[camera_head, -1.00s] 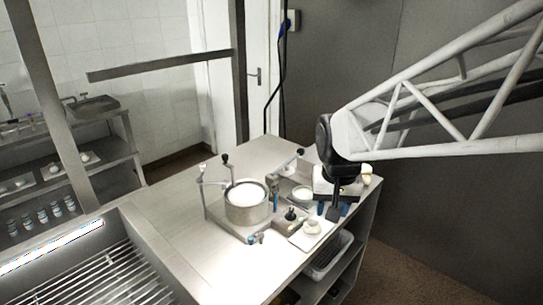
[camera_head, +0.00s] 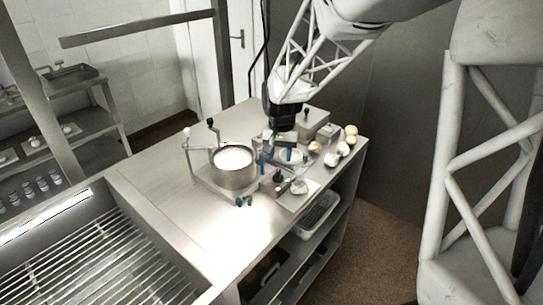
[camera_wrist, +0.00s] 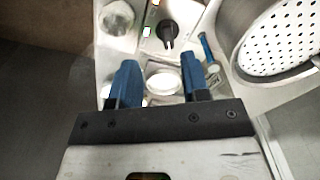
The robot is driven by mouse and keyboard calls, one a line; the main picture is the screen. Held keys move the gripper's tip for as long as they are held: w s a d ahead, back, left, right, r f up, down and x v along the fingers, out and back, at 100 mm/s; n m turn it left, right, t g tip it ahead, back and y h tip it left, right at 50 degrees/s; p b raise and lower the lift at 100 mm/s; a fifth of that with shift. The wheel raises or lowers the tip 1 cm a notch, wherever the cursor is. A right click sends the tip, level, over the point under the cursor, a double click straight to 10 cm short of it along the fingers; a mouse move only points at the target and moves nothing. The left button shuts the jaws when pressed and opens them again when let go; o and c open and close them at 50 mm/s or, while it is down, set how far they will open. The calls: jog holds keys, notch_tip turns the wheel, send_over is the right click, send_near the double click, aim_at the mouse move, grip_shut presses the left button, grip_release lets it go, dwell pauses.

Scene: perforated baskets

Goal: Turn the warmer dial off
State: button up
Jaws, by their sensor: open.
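The black dial (camera_wrist: 167,32) sits on a pale panel with small orange and green lights beside it, at the top centre of the wrist view. In the head view a small black knob (camera_head: 278,177) in front of my gripper seems to be the same dial. My gripper (camera_wrist: 158,72) is open, with its two blue fingers spread and nothing held between them. The fingertips are apart from the dial, which lies beyond them in the wrist view. A round white dish (camera_wrist: 163,83) shows between the fingers. In the head view my gripper (camera_head: 284,152) hangs over the bench fittings; its fingers are partly unclear.
A metal pot (camera_head: 234,177) with a pale, perforated insert stands left of my gripper; it also shows in the wrist view (camera_wrist: 240,75). A clear round vessel (camera_head: 299,187) stands near the dial. Several pale round items lie at the right edge. The bench's front left (camera_head: 170,215) is clear.

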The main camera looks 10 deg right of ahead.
aim_at(278, 175)
jog(key=shift+w+a+f, duration=0.3)
jog(key=shift+w+f, duration=0.25)
jog(key=shift+w, duration=0.1)
jog(key=shift+f, duration=0.1)
jog(key=shift+f, duration=3.8)
grip_shut()
